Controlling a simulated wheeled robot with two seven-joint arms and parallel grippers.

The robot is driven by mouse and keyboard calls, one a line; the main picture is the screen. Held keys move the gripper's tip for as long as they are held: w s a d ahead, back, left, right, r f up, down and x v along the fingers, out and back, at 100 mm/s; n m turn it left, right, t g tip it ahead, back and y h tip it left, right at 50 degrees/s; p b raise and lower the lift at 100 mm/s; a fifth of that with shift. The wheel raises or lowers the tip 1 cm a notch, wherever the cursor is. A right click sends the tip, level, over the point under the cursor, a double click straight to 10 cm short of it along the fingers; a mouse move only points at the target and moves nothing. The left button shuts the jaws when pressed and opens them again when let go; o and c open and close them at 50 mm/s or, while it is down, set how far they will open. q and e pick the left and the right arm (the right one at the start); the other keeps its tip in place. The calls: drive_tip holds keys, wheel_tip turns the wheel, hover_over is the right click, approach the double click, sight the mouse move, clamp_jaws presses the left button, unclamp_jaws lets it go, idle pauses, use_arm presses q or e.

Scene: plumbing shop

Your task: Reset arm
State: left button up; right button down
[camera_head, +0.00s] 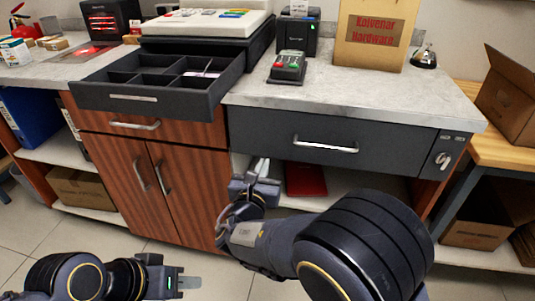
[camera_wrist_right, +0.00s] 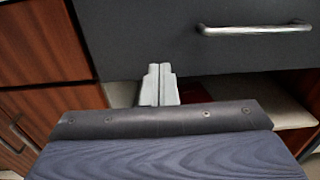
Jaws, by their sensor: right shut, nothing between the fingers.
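My right gripper (camera_head: 261,168) is in front of the counter, just below the left part of the wide grey drawer (camera_head: 315,146). In the right wrist view its two fingers (camera_wrist_right: 158,85) are together with nothing between them. The drawer's silver handle (camera_wrist_right: 254,29) is to the right of the fingers and apart from them. My left gripper (camera_head: 190,283) is low at the bottom of the head view, over the floor, pointing right. Its fingers are seen side-on, so their gap cannot be made out.
The cash drawer (camera_head: 148,98) under the register stands open, its compartments showing. A card terminal (camera_head: 288,66) and a paper bag (camera_head: 376,32) stand on the counter. A red item (camera_head: 306,180) lies on the shelf below. A cardboard box (camera_head: 507,93) is at the right. Floor shows in front.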

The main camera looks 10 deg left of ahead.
drive_tip(key=s, duration=0.5)
drive_tip(key=s+d+f+m+g+h, duration=0.2)
drive_tip(key=d+m+g+h, duration=0.55)
drive_tip(key=d+m, duration=1.3)
drive_tip(key=s+d+f+m+g+y, duration=0.3)
drive_tip(key=s+d+m+g+y, duration=0.45)
drive_tip(key=s+d, duration=0.7)
drive_tip(key=s+a+r+m+t+y, duration=0.2)
drive_tip(key=s+a+m+t+y, duration=0.15)
drive_tip(key=s+m, duration=0.5)
wheel_tip(320, 180, up, 23)
drive_tip(key=p, duration=2.3)
drive_tip(key=shift+w+m+g+y, duration=0.25)
drive_tip(key=shift+m+g+y, duration=0.1)
drive_tip(key=shift+g+y, duration=0.1)
